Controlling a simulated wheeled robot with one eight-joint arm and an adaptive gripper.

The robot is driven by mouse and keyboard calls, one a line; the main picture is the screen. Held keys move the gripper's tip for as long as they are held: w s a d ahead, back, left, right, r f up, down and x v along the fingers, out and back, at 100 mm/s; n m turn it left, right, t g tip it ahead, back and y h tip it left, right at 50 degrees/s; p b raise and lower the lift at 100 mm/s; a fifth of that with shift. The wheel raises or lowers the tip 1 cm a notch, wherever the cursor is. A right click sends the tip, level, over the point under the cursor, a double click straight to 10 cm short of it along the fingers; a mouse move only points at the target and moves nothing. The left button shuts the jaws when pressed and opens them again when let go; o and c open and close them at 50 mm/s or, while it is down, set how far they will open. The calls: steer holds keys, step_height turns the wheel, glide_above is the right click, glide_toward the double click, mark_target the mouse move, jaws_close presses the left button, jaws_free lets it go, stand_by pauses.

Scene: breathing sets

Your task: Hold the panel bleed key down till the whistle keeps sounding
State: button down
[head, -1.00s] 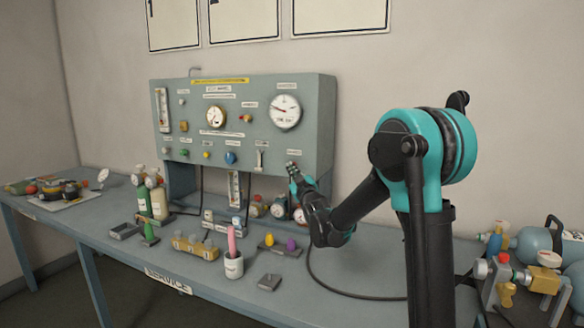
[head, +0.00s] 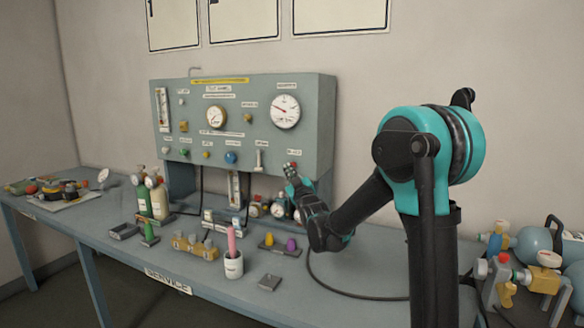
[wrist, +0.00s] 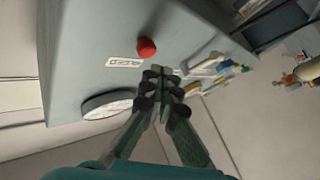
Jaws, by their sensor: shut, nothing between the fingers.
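A red round key (wrist: 146,47) stands out from the panel face in the wrist view, next to a small white label (wrist: 124,62). I take it for the bleed key; the label is too small to read. In the head view a red spot (head: 292,165) shows at the lower right of the grey-green panel (head: 322,120). My gripper (wrist: 160,72) is shut and empty, its fingertips just beside the red key in the wrist view. I see no clear contact. The whistle cannot be picked out.
A large dial gauge (head: 285,112) sits above the key. Small knobs, including a blue one (head: 231,158), line the panel's lower row. A black hose (head: 340,290) lies at right.

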steer(key=shift+s+a, duration=0.25)
steer(key=shift+s, duration=0.5)
steer(key=shift+s+a, duration=0.3)
steer(key=shift+s, duration=0.4)
steer(key=shift+s+a, duration=0.25)
steer(key=shift+s, duration=0.5)
